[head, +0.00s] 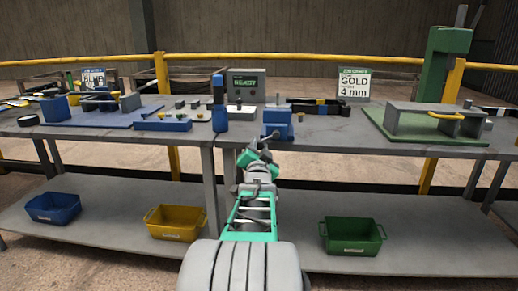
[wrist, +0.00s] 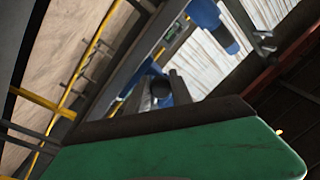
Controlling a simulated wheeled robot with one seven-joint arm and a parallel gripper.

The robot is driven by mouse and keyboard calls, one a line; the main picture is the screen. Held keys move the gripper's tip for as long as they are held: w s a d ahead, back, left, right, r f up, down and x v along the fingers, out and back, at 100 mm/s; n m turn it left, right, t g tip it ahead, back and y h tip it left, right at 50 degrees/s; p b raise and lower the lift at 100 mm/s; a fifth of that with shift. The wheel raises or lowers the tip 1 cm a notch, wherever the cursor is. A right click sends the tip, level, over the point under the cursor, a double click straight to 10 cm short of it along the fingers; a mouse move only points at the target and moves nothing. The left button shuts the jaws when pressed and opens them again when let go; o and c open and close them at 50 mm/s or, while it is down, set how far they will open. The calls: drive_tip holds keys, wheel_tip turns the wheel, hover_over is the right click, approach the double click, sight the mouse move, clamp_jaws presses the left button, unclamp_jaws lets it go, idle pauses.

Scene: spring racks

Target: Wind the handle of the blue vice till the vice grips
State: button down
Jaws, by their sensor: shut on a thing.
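The blue vice (head: 277,119) stands at the front edge of the bench, right of centre in the head view. In the wrist view the green body of my gripper (wrist: 180,152) fills the lower part. Beyond it show a dark round end, grey bars and blue parts. Whether the vice's jaws touch a workpiece cannot be made out.
A tall blue post (head: 219,105) stands close left of the vice, beside a blue block with knobs (head: 163,125). A grey box (head: 246,85) with a lit display is behind. A green board (head: 385,130) with a grey fixture lies right. Several bins sit on the lower shelf (head: 300,212).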

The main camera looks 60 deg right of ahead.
drive_tip(key=shift+r, duration=0.3)
drive_tip(key=c, duration=1.4)
unclamp_jaws()
drive_tip(key=shift+a, duration=0.1)
drive_tip(key=shift+o, duration=1.3)
drive_tip(key=shift+s+f, duration=0.1)
drive_tip(key=p+v, duration=0.1)
drive_tip(key=v, duration=0.6)
drive_tip(key=shift+s+a, duration=0.25)
drive_tip(key=shift+a, duration=0.05)
